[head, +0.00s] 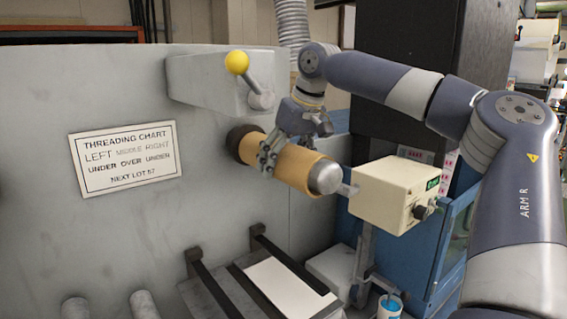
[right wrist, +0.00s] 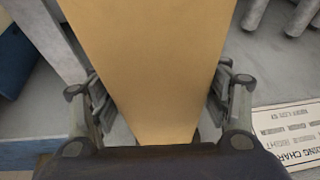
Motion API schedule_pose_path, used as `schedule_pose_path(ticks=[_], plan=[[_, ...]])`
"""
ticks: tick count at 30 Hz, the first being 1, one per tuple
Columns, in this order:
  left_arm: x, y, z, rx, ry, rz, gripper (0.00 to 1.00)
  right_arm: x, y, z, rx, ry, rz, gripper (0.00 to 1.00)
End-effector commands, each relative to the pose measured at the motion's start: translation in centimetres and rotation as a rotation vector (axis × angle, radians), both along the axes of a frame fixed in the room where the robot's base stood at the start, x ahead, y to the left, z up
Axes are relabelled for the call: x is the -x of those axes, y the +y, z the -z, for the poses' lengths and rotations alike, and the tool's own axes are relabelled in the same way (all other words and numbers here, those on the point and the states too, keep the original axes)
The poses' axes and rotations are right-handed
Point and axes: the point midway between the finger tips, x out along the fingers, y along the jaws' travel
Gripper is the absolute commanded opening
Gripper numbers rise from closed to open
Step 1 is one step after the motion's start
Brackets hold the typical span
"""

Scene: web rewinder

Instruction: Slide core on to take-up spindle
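The core (head: 300,168) is a tan cardboard tube lying roughly level in the head view. It sits around the take-up spindle, whose rounded metal end (head: 325,177) sticks out of the near right end. The core's far left end is at a dark round collar (head: 240,142) by the grey machine wall; I cannot tell if they touch. My right gripper (head: 268,155) straddles the core near the collar end, its fingers against the sides. In the right wrist view the core (right wrist: 155,60) runs between both finger pads (right wrist: 160,105), which appear to touch it. My left gripper is not in view.
A cream control box (head: 393,193) stands close to the spindle's free end. A yellow-knobbed lever (head: 237,62) is above the core. A threading chart (head: 125,157) is on the grey wall.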

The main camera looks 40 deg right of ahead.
Motion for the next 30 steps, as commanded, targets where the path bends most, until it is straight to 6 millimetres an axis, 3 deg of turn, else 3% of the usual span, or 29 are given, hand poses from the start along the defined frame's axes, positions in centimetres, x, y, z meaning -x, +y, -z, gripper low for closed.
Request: schedule_pose_path(ticks=[1,3,17,30], plan=[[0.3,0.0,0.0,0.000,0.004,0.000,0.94,0.1,-0.2,0.2,0.001,0.004,0.003,0.79],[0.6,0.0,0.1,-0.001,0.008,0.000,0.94,0.1,-0.2,0.1,0.002,0.003,0.003,0.93],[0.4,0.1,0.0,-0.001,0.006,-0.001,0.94,0.1,-0.1,-0.3,0.001,0.000,0.002,0.93],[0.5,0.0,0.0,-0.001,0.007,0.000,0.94,3.0,-0.5,-5.7,0.001,-0.001,0.005,0.93]])
